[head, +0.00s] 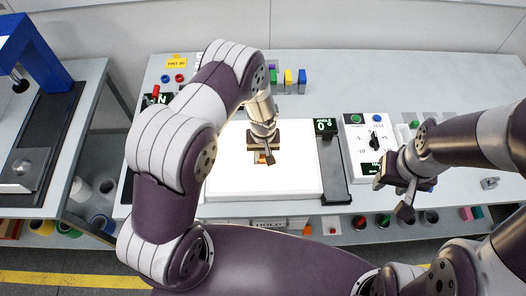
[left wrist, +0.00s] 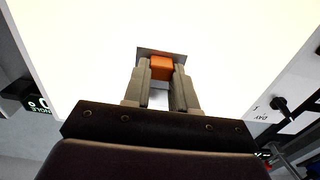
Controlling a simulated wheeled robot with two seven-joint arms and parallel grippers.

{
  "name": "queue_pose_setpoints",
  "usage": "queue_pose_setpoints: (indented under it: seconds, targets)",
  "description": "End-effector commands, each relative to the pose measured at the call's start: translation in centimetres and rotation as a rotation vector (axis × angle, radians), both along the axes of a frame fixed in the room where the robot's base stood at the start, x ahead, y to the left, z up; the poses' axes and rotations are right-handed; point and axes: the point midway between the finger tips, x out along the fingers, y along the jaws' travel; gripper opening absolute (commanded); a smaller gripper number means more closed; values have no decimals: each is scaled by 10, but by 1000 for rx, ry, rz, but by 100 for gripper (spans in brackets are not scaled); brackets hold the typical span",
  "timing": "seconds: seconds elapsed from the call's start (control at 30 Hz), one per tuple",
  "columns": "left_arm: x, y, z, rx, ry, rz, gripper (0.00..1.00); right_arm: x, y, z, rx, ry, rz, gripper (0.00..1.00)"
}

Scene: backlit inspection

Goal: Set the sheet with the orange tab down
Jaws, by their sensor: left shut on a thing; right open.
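My left gripper (head: 266,159) is over the white lit panel (head: 225,185). In the left wrist view my left gripper (left wrist: 161,78) is shut on the orange tab (left wrist: 162,66), which sits between its two fingertips. A thin dark strip (left wrist: 145,51) shows just beyond the tab. The rest of the sheet cannot be made out against the bright panel. I cannot tell whether the sheet touches the panel. My right gripper (head: 400,195) is open and empty, to the right of the panel near the table's front edge.
An angle display (head: 324,127) reading 0° stands at the panel's right edge. Right of it is a white control box (head: 366,140) with a dial and buttons. Small coloured blocks (head: 289,78) stand at the back. A blue-framed station (head: 38,50) is at the far left.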

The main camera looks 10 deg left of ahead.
Motion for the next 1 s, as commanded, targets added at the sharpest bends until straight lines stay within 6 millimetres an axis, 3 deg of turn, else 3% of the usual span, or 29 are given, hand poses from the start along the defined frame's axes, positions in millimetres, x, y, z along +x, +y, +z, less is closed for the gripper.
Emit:
queue_pose_setpoints:
  seconds: [0.03, 0.1, 0.47, 0.57, 0.8, 1.0]
  targets:
    - [0, 0, -1, 0, 0, 0, 36, 0, 0, -1, 0, 0, 0, 43]
    - [0, 0, -1, 0, 0, 0, 52, 0, 0, -1, 0, 0, 0, 43]
    - [0, 0, 5, 0, 0, 0, 52, 0, 0, -2, 0, 0, 0, 43]
    - [1, 0, 21, -1, -4, 0, 52, 0, 0, -9, 0, 0, 0, 43]
    - [2, 0, 83, -1, -7, 0, 52, 0, 0, -29, 0, 0, 0, 43]
    - [0, 0, 116, 0, -2, -1, 52, 0, 0, -35, 0, 0, 0, 43]
